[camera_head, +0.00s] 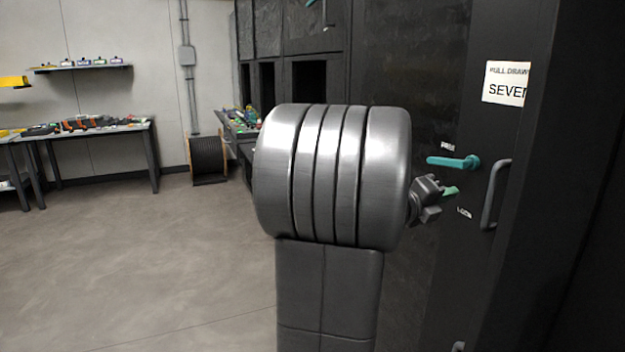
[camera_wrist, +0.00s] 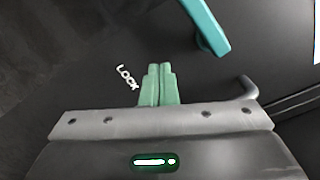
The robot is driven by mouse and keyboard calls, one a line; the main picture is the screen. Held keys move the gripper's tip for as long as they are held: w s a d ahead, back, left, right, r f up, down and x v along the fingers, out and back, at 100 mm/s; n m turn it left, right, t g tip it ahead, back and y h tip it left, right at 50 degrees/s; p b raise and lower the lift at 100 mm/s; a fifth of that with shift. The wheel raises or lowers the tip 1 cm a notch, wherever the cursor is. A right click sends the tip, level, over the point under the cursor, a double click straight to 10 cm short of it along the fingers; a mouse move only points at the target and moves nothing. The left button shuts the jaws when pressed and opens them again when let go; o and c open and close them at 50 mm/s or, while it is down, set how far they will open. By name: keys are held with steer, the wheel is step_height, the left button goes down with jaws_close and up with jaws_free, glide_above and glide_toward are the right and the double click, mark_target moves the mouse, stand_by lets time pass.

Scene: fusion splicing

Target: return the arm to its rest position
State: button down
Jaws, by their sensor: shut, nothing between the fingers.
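My gripper (camera_head: 452,191) shows at the right of the head view, just beyond my large grey arm joint, close to the dark cabinet front. Its green fingertips also show in the wrist view (camera_wrist: 159,84), pressed together with nothing between them. A teal lever handle (camera_head: 455,162) on the cabinet is just above the gripper in the head view. In the wrist view the teal handle (camera_wrist: 207,25) is at the top, apart from the fingers. My arm joint hides part of the cabinet and of my arm.
The dark cabinet (camera_head: 420,290) fills the right side, with a grey pull handle (camera_head: 495,195) and a paper sign (camera_head: 506,83). A "LOCK" label (camera_wrist: 127,78) is beside the fingers. A bench (camera_head: 150,130) and cable spool (camera_head: 208,160) stand further back. The floor at left is clear.

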steer(key=s+n+p, duration=0.1)
steer(key=p, duration=0.1)
steer(key=n+p, duration=0.2)
steer(key=s+d+n+p, duration=0.1)
steer(key=p, duration=0.1)
steer(key=shift+s+r+n, duration=0.25)
steer(key=shift+s+n, duration=0.05)
steer(key=shift+n, duration=0.1)
